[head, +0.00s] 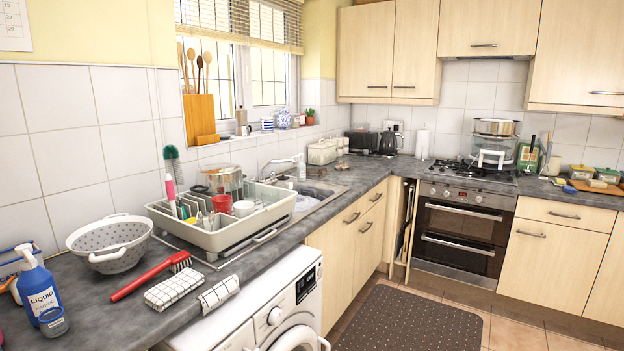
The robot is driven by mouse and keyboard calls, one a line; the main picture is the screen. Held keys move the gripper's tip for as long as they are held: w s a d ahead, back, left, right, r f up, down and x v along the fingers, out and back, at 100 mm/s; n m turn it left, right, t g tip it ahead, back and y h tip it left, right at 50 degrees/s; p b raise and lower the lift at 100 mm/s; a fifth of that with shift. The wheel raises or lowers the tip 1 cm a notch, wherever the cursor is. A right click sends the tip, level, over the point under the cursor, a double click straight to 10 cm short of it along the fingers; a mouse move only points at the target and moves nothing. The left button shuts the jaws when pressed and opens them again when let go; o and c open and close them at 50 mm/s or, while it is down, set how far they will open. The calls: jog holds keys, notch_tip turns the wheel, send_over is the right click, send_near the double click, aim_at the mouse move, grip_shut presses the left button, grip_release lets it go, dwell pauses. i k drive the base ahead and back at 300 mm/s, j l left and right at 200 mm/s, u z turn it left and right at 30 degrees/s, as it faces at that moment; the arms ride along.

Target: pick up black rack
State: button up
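No separate black rack stands out clearly. A pale grey dish drainer (238,236) sits on the worktop beside the sink, full of dishes and utensils. A thin dark frame or tray edge (216,266) shows beneath it, and I cannot tell whether this is the black rack. The drainer hides most of that frame. My gripper is not in view.
A white colander (110,243), a red brush (150,276), checked cloths (172,287) and a blue soap bottle (38,288) lie or stand on the near worktop. A washing machine (266,318) is below. A dark mat (412,322) covers open floor before the oven (458,232).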

aim_at(314, 171)
jog(key=i+u, duration=0.1)
jog(key=i, duration=0.5)
jog(key=i+l+u, duration=0.1)
jog(key=i, duration=0.5)
jog(key=i+l+u, duration=0.1)
jog(key=i, duration=0.45)
jog(key=i+l+u, duration=0.1)
jog(key=i, duration=0.5)
jog(key=i+l, duration=0.2)
jog(key=l, duration=0.25)
jog(key=i+l, duration=0.25)
jog(key=l, duration=0.15)
jog(key=i+l, duration=0.2)
jog(key=l, duration=0.25)
jog(key=i+l, duration=0.25)
jog(key=l, duration=0.2)
jog(key=i+l, duration=0.2)
jog(key=l, duration=0.25)
jog(key=i+l, duration=0.25)
jog(key=l, duration=0.15)
jog(key=i+l, duration=0.2)
jog(key=l, duration=0.25)
jog(key=i+l, duration=0.2)
jog(key=l, duration=0.25)
jog(key=i+u, duration=0.05)
